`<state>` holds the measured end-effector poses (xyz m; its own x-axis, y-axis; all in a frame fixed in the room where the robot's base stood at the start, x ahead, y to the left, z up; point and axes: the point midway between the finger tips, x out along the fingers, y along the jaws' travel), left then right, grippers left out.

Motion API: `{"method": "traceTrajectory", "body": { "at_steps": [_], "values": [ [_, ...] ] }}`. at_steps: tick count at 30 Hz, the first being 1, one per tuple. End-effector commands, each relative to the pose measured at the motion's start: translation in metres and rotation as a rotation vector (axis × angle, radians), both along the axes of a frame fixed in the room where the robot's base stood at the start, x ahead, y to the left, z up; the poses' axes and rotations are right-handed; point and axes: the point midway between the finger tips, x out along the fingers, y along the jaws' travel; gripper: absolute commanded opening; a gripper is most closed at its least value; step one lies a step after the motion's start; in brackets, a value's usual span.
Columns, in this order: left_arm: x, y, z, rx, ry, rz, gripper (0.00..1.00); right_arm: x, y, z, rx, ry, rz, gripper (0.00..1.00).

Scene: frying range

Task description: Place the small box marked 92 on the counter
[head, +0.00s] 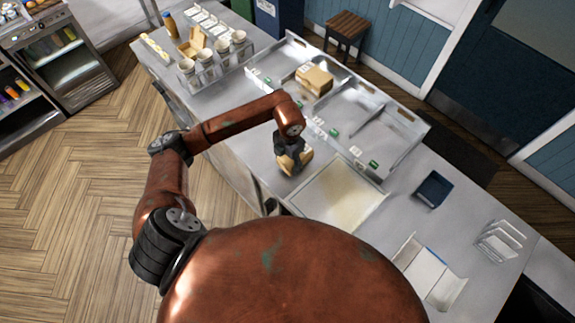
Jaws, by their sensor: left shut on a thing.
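My left gripper (292,157) is shut on a small brown cardboard box (287,164). The gripper covers much of the box, and no marking on it can be read. The box is over or at the near edge of the grey counter (258,147), beside the divided metal tray. I cannot tell whether it touches the counter. Another brown cardboard box (314,79) sits in a compartment of the tray; its marking is too small to read. My right gripper is not in view.
The divided metal tray (398,119) has several compartments. A shallow pan (375,200) lies right of the held box. A dark blue tray (433,188) and a white rack (499,240) stand farther right. Cups in a holder (239,38) stand at the far left end. Bare counter lies left of the box.

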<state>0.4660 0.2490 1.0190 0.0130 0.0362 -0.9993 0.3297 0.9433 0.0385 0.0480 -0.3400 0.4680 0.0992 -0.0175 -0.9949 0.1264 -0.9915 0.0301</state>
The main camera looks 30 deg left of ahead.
Motion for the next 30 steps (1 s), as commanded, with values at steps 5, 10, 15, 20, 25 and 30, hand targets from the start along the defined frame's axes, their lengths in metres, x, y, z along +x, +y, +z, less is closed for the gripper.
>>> {"method": "traceTrajectory", "body": {
  "at_steps": [5,10,15,20,25,30],
  "values": [
    [-0.001,0.000,-0.023,-0.002,0.003,0.003,0.32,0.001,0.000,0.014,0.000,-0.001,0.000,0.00],
    [0.000,0.000,-0.030,0.000,0.000,0.000,0.32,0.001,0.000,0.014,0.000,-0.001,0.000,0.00],
    [0.000,0.000,-0.031,0.000,0.000,0.000,0.32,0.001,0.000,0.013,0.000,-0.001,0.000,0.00],
    [0.000,0.000,-0.033,-0.001,0.000,0.001,0.60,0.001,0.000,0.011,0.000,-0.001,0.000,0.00],
    [0.000,0.000,-0.032,-0.001,0.000,0.001,0.72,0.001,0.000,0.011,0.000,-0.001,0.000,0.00],
    [0.000,0.000,-0.032,-0.001,0.000,0.001,0.74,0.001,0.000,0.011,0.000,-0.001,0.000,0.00]
  ]
}}
